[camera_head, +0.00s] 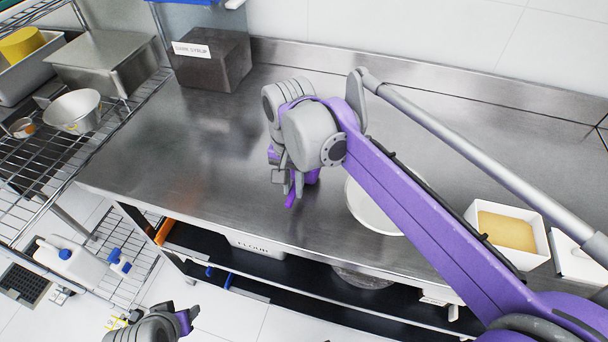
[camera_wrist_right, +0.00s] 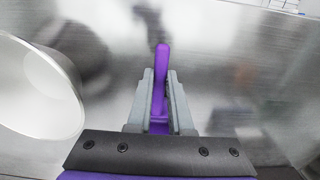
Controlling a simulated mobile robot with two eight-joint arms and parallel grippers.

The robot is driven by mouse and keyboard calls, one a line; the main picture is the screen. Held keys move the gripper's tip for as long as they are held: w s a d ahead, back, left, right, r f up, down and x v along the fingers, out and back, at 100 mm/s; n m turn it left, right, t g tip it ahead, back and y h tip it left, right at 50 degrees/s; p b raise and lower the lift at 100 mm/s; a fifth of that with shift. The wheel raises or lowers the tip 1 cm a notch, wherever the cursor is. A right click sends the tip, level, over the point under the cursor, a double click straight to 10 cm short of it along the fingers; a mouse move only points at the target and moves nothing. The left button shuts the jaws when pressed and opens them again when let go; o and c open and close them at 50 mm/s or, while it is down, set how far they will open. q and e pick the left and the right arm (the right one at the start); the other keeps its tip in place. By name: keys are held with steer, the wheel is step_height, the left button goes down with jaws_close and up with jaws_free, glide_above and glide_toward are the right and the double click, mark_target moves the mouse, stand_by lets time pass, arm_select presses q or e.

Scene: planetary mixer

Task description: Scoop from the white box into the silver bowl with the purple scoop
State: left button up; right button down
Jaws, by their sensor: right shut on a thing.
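The purple scoop (camera_wrist_right: 162,75) is held between the fingers of my right gripper (camera_wrist_right: 160,100), its narrow purple part sticking out past the fingertips. In the head view, my right gripper (camera_head: 287,185) is above the steel counter, left of the bowl, and only bits of the scoop show. The silver bowl (camera_head: 362,205) stands on the counter, partly hidden behind my right arm; its pale wall (camera_wrist_right: 45,90) fills the left of the wrist view. The white box (camera_head: 522,262) holds a yellowish content, right of my arm. My left gripper (camera_head: 186,318) is low at the bottom left, its fingers unclear.
A dark labelled box (camera_head: 212,65) stands at the counter's back left. A wire rack (camera_head: 40,165) on the left holds metal pans and a small bowl (camera_head: 75,112). A white object (camera_head: 578,262) stands right of the white box. The counter's left half is mostly clear.

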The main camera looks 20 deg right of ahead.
steer(key=shift+r+p, duration=1.6)
steer(key=shift+r, duration=0.45)
